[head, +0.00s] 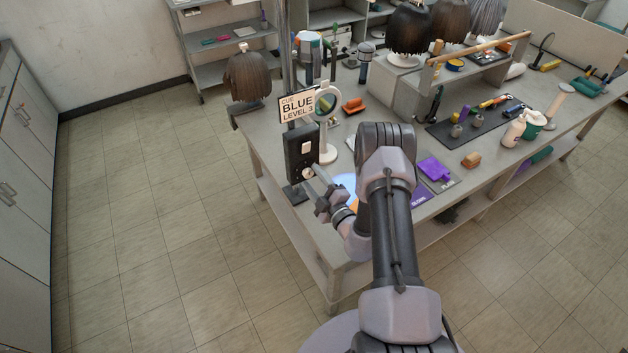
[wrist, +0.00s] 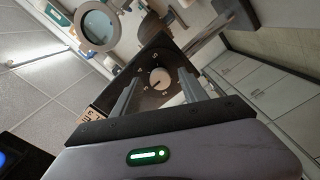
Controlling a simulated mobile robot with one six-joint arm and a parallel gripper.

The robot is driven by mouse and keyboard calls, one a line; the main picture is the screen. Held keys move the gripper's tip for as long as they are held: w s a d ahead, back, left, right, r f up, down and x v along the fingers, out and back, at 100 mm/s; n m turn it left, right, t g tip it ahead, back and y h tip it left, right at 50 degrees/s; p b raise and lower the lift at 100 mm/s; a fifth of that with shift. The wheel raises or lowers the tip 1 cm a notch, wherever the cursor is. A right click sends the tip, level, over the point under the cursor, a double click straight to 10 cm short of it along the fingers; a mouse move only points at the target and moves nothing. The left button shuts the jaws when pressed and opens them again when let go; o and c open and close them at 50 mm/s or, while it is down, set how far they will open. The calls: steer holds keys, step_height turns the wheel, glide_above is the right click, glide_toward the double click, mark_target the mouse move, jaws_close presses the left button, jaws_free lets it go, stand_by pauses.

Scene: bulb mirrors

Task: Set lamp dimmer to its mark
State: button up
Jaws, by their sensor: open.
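The lamp dimmer is a black box (head: 301,150) on a stand at the table's left corner. A sign (head: 297,106) above reads "CUE BLUE LEVEL 3". My gripper (head: 316,174) is open in front of the knob. In the wrist view its two fingers (wrist: 158,84) appear on either side of the knob; contact cannot be told.
A round mirror (head: 327,103) on a white stand is just behind the dimmer. An orange item (head: 354,105) and a purple item (head: 434,168) lie on the table (head: 270,147). Wig heads and a black tool mat stand farther right. The floor left of the table is clear.

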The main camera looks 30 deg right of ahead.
steer(key=s+p, duration=0.1)
steer(key=s, duration=1.6)
steer(key=shift+s+d, duration=0.2)
steer(key=shift+d, duration=0.1)
